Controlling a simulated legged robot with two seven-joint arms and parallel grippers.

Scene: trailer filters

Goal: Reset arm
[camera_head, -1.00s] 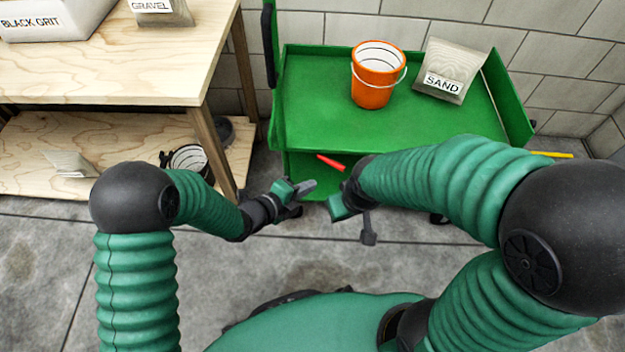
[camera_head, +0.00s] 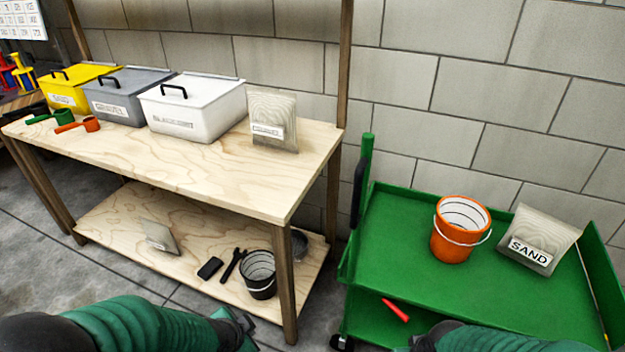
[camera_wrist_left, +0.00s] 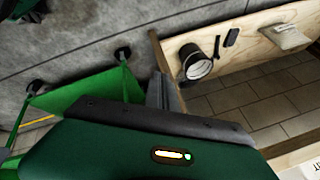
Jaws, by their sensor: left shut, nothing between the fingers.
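My left gripper (camera_head: 238,326) is at the bottom of the head view, in front of the workbench's lower shelf. In the left wrist view its fingers (camera_wrist_left: 164,92) are shut with nothing between them. My right arm shows only as a piece of sleeve and dark wrist at the bottom edge of the head view, beside the green cart (camera_head: 400,275). The right gripper's fingers are cut off below the picture.
The wooden workbench (camera_head: 190,170) bears yellow (camera_head: 75,88), grey (camera_head: 125,97) and white (camera_head: 195,108) bins, scoops and a bag (camera_head: 273,122). A black bucket (camera_head: 258,274) stands on its lower shelf. The cart holds an orange bucket (camera_head: 460,230) and a sand bag (camera_head: 540,240).

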